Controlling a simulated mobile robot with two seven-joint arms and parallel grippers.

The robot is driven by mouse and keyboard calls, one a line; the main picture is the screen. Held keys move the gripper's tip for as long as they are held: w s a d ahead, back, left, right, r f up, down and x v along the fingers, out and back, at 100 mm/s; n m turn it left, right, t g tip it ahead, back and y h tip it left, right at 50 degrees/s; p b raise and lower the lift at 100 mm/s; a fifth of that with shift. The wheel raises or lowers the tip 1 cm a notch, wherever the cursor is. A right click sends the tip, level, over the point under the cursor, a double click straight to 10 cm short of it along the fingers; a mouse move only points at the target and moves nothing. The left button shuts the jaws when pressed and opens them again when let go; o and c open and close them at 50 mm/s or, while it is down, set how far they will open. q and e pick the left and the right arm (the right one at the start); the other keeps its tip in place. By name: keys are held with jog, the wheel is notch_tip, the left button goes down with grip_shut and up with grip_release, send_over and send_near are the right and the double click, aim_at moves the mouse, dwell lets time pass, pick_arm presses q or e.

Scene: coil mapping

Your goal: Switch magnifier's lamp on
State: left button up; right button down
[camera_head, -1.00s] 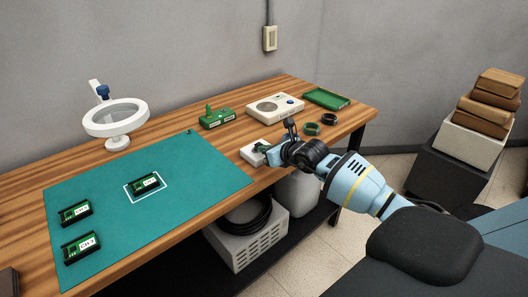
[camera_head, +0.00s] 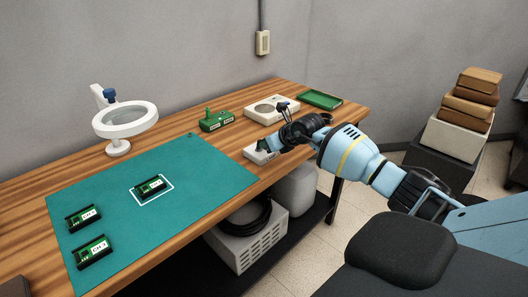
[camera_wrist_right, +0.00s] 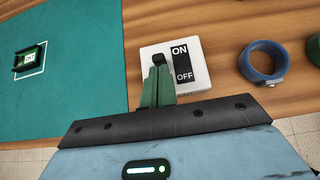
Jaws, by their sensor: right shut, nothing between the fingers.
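The magnifier (camera_head: 152,112) has a white ring head on a stand at the back left of the bench; I cannot tell whether its lamp is lit. A white switch box (camera_head: 250,153) sits near the bench's front edge, partly hidden by my right gripper (camera_head: 264,146). In the right wrist view the switch box (camera_wrist_right: 201,58) has a black ON/OFF label, with ON at the far end. My right gripper's green fingers (camera_wrist_right: 158,80) are shut and empty, over the box left of the label. A small black piece, perhaps the switch's lever, shows at their tips; contact is unclear.
A teal mat (camera_head: 120,210) bears several green circuit boards. Behind the switch box stand a green fixture (camera_head: 216,121), a white device (camera_head: 262,110) and a green tray (camera_head: 320,100). A blue ring (camera_wrist_right: 262,61) lies right of the box.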

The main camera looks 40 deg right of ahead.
jog(key=shift+w+r+g, duration=0.3)
jog(key=shift+g, duration=0.1)
jog(key=shift+w+r+g, duration=0.25)
jog(key=shift+w+g, duration=0.05)
jog(key=shift+g, duration=0.4)
jog(key=shift+w+r+g, duration=0.1)
jog(key=shift+w+g, duration=0.45)
jog(key=shift+g, duration=0.55)
jog(key=shift+s, duration=0.1)
jog(key=shift+r, duration=0.8)
pick_arm(q)
jog(key=shift+w+a+r, duration=0.3)
jog(key=shift+w+a, duration=0.15)
jog(key=shift+w, duration=0.15)
